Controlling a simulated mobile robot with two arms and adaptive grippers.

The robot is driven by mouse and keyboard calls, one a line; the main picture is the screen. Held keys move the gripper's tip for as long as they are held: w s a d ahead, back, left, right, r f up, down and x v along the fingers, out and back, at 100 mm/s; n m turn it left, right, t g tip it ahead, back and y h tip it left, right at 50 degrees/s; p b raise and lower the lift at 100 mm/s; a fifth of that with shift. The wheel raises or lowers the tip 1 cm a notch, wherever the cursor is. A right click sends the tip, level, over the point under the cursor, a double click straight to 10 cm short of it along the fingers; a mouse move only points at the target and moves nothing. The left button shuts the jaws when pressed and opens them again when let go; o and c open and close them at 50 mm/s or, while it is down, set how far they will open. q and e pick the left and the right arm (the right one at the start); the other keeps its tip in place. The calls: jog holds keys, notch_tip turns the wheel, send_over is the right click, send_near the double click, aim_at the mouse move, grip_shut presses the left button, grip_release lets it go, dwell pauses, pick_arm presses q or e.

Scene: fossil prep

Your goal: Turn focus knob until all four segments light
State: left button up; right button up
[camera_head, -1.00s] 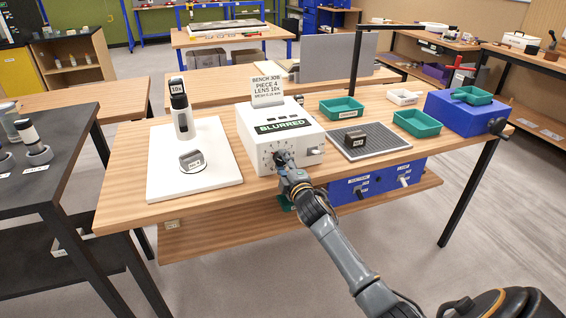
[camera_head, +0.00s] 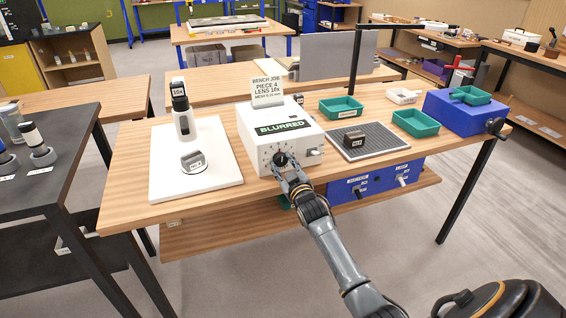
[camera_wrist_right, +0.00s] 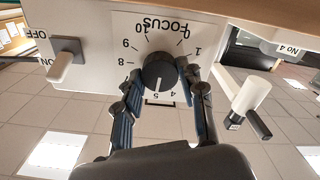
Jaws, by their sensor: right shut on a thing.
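The white focus box (camera_head: 262,140) stands on the wooden bench, with a dark display reading BLURRED on its sloped top and dark, unlit-looking segments above it. The black focus knob (camera_head: 281,159) is on its front face. In the right wrist view the knob (camera_wrist_right: 159,71) sits in a numbered dial seen upside down, its white mark near 5. My right gripper (camera_head: 287,168) is shut on the knob, with one finger on each side (camera_wrist_right: 160,82). My left gripper is not in view.
A toggle switch (camera_wrist_right: 62,62) marked ON and OFF sits beside the dial. Left of the box, a microscope-like device (camera_head: 183,115) stands on a white board (camera_head: 222,178). Right are a dark mat (camera_head: 385,150), green trays (camera_head: 416,124) and a blue box (camera_head: 465,112).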

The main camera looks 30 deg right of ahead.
jog(key=m+p, duration=0.1)
jog(key=m, duration=0.3)
jog(key=shift+m, duration=0.3)
jog(key=m, duration=0.4)
jog(key=shift+f, duration=0.15)
jog(key=shift+m, duration=0.4)
jog(key=o, duration=1.2)
jog(key=shift+c, duration=0.2)
jog(key=v, duration=1.2)
